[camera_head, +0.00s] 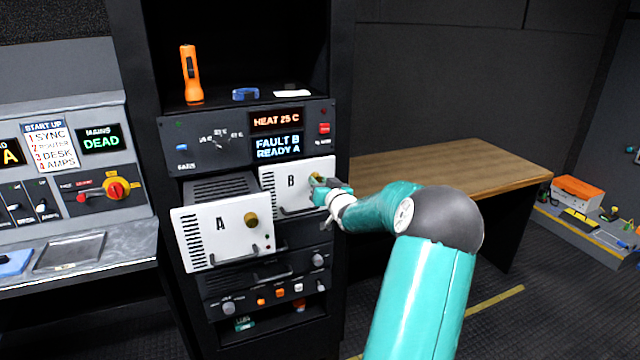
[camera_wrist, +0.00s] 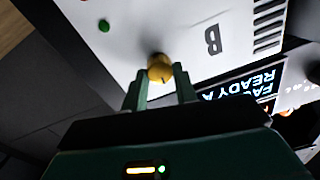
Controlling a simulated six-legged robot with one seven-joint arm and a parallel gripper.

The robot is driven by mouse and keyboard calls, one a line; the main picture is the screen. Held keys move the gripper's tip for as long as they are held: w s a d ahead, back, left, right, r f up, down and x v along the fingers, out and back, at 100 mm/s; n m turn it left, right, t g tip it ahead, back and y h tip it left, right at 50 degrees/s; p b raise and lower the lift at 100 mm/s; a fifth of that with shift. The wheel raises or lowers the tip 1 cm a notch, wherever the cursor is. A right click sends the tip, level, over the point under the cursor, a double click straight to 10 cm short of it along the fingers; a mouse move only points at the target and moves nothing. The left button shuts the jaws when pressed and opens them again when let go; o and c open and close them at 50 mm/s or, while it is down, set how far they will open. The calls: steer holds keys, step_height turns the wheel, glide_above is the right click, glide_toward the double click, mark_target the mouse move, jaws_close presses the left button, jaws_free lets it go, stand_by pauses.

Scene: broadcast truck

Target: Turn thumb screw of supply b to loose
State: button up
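Supply B (camera_head: 291,181) is the white-fronted unit on the right of the rack, marked with a black B. Its brass thumb screw (camera_wrist: 160,69) shows clearly in the wrist view, next to the B on the white front (camera_wrist: 196,22). In the head view the screw is mostly hidden by my gripper (camera_head: 322,186), which reaches in from the right. In the wrist view the two fingers of my gripper (camera_wrist: 159,77) stand one on each side of the screw, their tips at its edges with no clear gap. The screw's turn angle cannot be read.
Supply A (camera_head: 196,245) juts out of the rack at lower left, with its own brass screw (camera_head: 250,219). A display (camera_head: 278,147) above reads FAULT B, READY A. An orange flashlight (camera_head: 190,76) stands on the shelf. A wooden table (camera_head: 450,163) is at right.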

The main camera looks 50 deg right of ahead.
steer(key=shift+c, duration=0.9)
steer(key=shift+n, duration=0.3)
steer(key=n, duration=2.8)
steer(key=shift+w+a+g+h, duration=0.1)
steer(key=shift+a+g+h, duration=0.05)
steer(key=shift+g+h, duration=0.25)
steer(key=shift+n, duration=0.4)
